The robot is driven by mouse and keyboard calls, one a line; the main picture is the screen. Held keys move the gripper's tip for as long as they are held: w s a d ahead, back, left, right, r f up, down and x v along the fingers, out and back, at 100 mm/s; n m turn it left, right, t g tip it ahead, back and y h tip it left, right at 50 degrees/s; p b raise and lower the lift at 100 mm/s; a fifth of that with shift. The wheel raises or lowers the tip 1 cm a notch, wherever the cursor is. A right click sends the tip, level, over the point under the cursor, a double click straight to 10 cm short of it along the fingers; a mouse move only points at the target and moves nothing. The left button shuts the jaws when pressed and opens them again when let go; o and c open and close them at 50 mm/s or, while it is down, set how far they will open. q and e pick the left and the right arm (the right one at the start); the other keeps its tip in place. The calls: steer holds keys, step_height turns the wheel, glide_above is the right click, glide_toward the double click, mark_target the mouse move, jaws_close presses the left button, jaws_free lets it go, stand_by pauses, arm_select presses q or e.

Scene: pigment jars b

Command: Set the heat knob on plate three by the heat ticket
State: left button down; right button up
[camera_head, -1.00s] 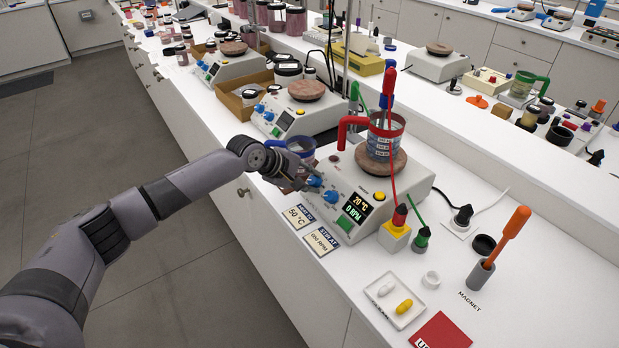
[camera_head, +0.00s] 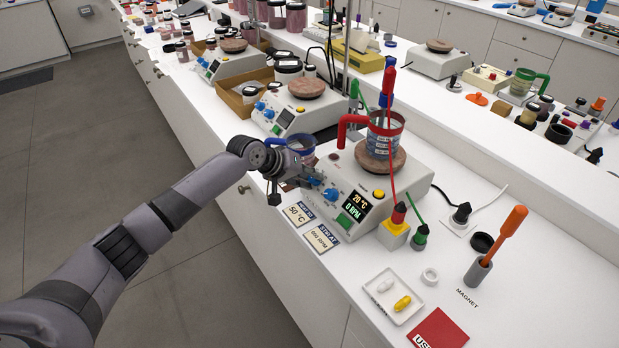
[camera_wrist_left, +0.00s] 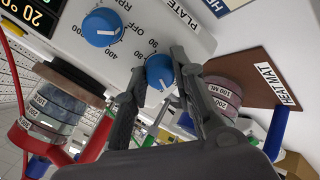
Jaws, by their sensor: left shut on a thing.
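The near hotplate (camera_head: 357,222) has a display (camera_head: 355,206) reading 20 °C and 0 RPM. My left gripper (camera_head: 303,180) is at its front panel, shut on the blue heat knob (camera_head: 315,181). In the left wrist view, the heat knob (camera_wrist_left: 160,70) sits between the two fingers, with its white pointer line visible and part of the scale hidden. The other blue knob (camera_wrist_left: 102,28), marked RPM, is beside it and free. The heat ticket (camera_head: 298,214) lies before the plate and reads 50 °C. My right gripper is out of view.
A beaker with a red handle (camera_head: 384,135) stands on the plate's top. A blue-rimmed beaker (camera_head: 299,150) stands close behind my gripper on a brown heat mat (camera_wrist_left: 248,75). The stir ticket (camera_head: 321,238), red and green plugs, and a white tray (camera_head: 394,309) lie nearby.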

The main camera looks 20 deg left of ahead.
arm_select(q)
steer(key=shift+f+m+b, duration=0.15)
steer(key=shift+m+b, duration=0.25)
steer(key=shift+m, duration=1.8)
steer(key=c, duration=1.3)
jaws_free()
steer(key=shift+s+a+r, duration=0.15)
steer(key=shift+a+r, duration=0.05)
steer(key=shift+r, duration=0.1)
steer(key=v, duration=1.1)
steer(key=shift+s+r, duration=0.1)
steer(key=shift+s, duration=0.1)
